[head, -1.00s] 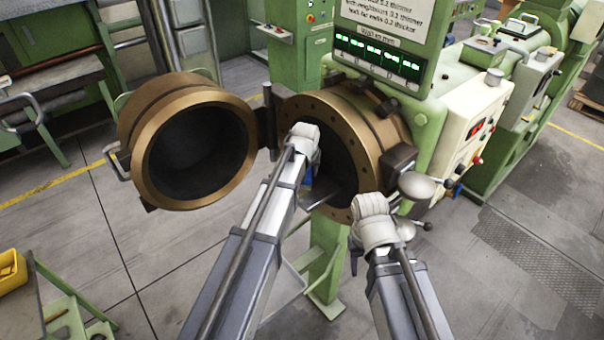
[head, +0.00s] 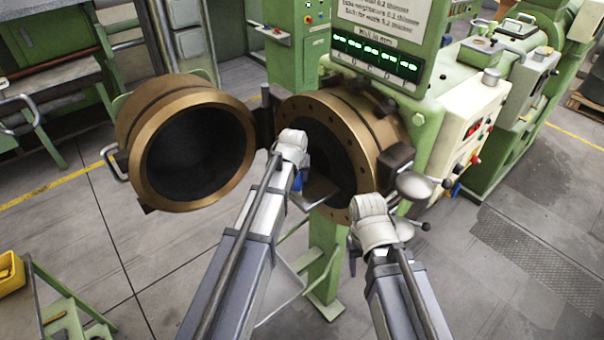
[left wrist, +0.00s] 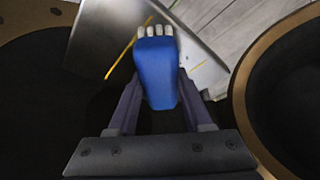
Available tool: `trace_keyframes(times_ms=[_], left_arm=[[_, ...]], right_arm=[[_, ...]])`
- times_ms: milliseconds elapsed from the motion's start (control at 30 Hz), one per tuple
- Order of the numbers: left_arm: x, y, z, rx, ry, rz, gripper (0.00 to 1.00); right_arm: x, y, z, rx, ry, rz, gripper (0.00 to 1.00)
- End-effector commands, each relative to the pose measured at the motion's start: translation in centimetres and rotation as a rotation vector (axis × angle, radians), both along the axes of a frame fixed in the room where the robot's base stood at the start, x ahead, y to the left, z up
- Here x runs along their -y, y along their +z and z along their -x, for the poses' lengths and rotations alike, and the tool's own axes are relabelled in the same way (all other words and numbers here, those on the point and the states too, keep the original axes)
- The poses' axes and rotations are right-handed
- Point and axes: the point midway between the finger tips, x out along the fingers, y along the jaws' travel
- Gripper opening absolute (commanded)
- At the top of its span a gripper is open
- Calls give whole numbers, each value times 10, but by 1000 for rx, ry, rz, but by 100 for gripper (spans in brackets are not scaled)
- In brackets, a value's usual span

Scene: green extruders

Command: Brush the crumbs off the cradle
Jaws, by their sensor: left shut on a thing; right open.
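My left gripper (left wrist: 154,90) is shut on a blue brush (left wrist: 157,72) with pale bristles pointing away from me. In the head view a bit of the brush's blue (head: 299,181) shows beside my left wrist, at the mouth of the bronze barrel. The grey metal cradle (head: 321,191) sticks out of this mouth, partly hidden by my arm. In the left wrist view the bristles overlap the cradle (left wrist: 108,42); I cannot tell whether they touch it. Yellow-orange streaks show on or beside it; I make out no clear crumbs. My right gripper (head: 354,268) is open, mostly hidden below its wrist.
The round bronze door (head: 140,180) hangs open to the left of the barrel (head: 366,150). A green trolley with a yellow bin (head: 10,272) is at lower left. Floor between is clear.

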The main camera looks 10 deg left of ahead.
Motion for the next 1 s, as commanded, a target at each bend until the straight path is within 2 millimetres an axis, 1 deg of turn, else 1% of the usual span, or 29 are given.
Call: trace_keyframes(times_ms=[267,700,1000], left_arm=[[-4,-1,6,-7,2,-2,6],[-25,1,33,-6,3,0,5],[-29,-1,30,-4,2,-1,5]], right_arm=[[0,-1,0,0,0,0,50],[0,1,0,0,0,0,50],[0,-1,0,0,0,0,50]])
